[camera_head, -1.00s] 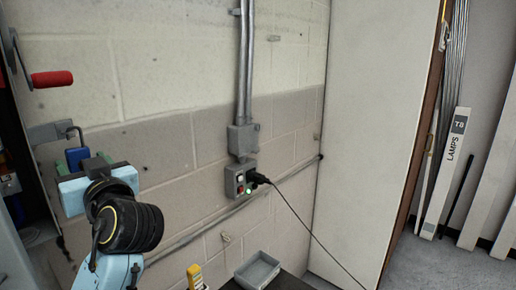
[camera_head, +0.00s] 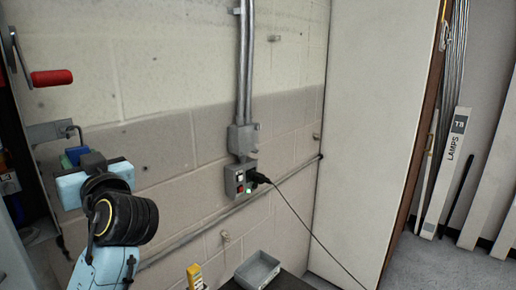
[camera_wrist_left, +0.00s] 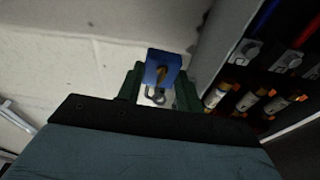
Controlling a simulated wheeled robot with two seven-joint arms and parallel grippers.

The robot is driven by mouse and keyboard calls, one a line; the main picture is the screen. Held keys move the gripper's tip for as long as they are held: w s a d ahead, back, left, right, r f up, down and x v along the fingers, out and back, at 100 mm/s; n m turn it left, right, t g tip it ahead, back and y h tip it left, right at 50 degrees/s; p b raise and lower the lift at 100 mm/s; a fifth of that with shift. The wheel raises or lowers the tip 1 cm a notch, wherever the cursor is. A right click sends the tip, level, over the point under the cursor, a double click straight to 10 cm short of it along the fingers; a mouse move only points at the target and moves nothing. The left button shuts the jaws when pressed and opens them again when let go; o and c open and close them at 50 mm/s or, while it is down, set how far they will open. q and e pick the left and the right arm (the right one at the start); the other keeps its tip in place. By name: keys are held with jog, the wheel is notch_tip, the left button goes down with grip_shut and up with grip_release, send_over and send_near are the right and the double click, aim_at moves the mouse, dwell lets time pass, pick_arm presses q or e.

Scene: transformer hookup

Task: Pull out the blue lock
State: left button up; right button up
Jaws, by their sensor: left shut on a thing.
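In the head view the lock (camera_head: 78,154) is small and partly hidden by my left gripper (camera_head: 84,160), just below a bent metal hook (camera_head: 76,130). I cannot tell whether the shackle still touches the hook. My right gripper is not in view.
A red handle (camera_head: 52,78) sticks out above the lock from an open cabinet. The cabinet holds fuses (camera_wrist_left: 247,101). A wall outlet box (camera_head: 239,180) with a plugged-in black cord is to the right. A grey tray (camera_head: 257,270) stands below.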

pick_arm(q)
jog(key=shift+c, duration=0.4)
jog(key=shift+r+p, duration=0.95)
jog(key=shift+r, duration=0.5)
jog(key=shift+w, duration=0.1)
jog(key=shift+w+d+f+b, duration=0.15)
jog(key=shift+w+d+b, duration=0.65)
jog(key=shift+w+d, duration=0.6)
jog(key=shift+a, duration=0.1)
jog(key=shift+r+b+v, duration=0.2)
jog(key=shift+v, duration=1.05)
jog(key=shift+r+b+v, duration=0.2)
jog(key=shift+v, duration=1)
